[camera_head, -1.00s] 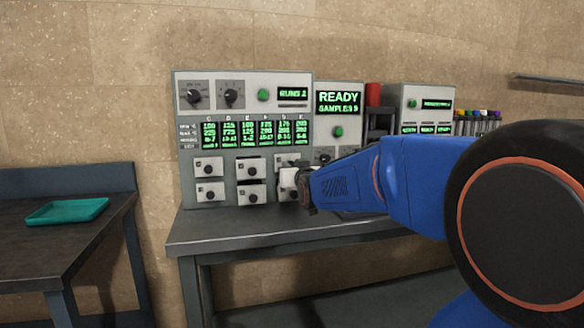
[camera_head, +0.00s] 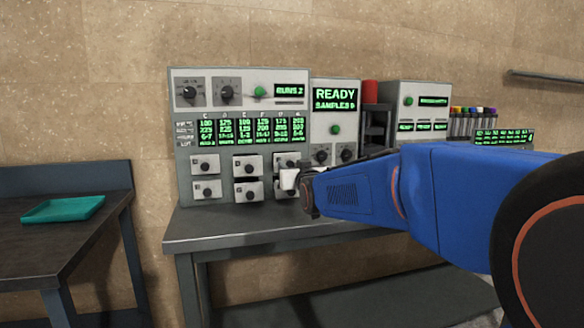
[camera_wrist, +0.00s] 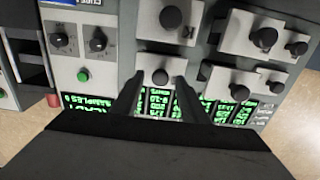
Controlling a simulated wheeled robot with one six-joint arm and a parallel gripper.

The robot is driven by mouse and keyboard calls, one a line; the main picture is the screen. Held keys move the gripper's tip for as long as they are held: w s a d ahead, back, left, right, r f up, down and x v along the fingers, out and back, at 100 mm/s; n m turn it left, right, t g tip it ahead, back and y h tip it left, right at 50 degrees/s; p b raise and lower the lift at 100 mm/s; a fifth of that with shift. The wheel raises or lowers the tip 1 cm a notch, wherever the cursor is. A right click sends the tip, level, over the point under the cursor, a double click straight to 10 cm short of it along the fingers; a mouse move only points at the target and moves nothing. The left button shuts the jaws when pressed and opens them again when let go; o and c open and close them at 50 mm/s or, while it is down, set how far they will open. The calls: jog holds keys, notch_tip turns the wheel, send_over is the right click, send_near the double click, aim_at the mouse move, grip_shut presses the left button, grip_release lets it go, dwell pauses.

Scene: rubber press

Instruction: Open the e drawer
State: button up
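The small drawers with dark round knobs sit in two rows on the grey press cabinet (camera_head: 215,105). Their letters are too small to read surely, so I cannot tell which is e. My gripper (camera_head: 298,180) is at the right-hand column in the head view, hiding part of it. In the wrist view, which is upside down, my gripper (camera_wrist: 158,80) is open. Its two dark fingers straddle the knob (camera_wrist: 160,77) of the drawer nearest the green displays, with gaps at both sides. Another right-column drawer (camera_wrist: 150,30) is above it in that view. The middle-column drawers (camera_head: 247,168) appear to stick out.
The cabinet stands on a dark bench (camera_head: 220,222). A READY panel (camera_head: 335,112), a red cylinder (camera_head: 370,92) and another control box (camera_head: 418,96) are to the right. A teal tray (camera_head: 64,209) lies on the left table (camera_head: 25,240). Floor shows between the tables.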

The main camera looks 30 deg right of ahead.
jog(key=shift+s, duration=0.1)
jog(key=v, duration=1.7)
jog(key=shift+s, duration=0.1)
dwell(0.5)
jog(key=s+a+f+n+g+y, duration=0.1)
jog(key=s+a+f+g, duration=0.3)
jog(key=s+f, duration=0.2)
jog(key=s+a+f+n+g+y, duration=0.1)
jog(key=s+a+f+g, duration=0.3)
jog(key=f, duration=0.7)
jog(key=s+a+f+n+g+y, duration=0.1)
jog(key=s+a+f+g+y, duration=0.2)
jog(key=s+f, duration=0.5)
jog(key=shift+a+f+g, duration=0.5)
jog(key=shift+f+g, duration=0.2)
jog(key=shift+g, duration=0.1)
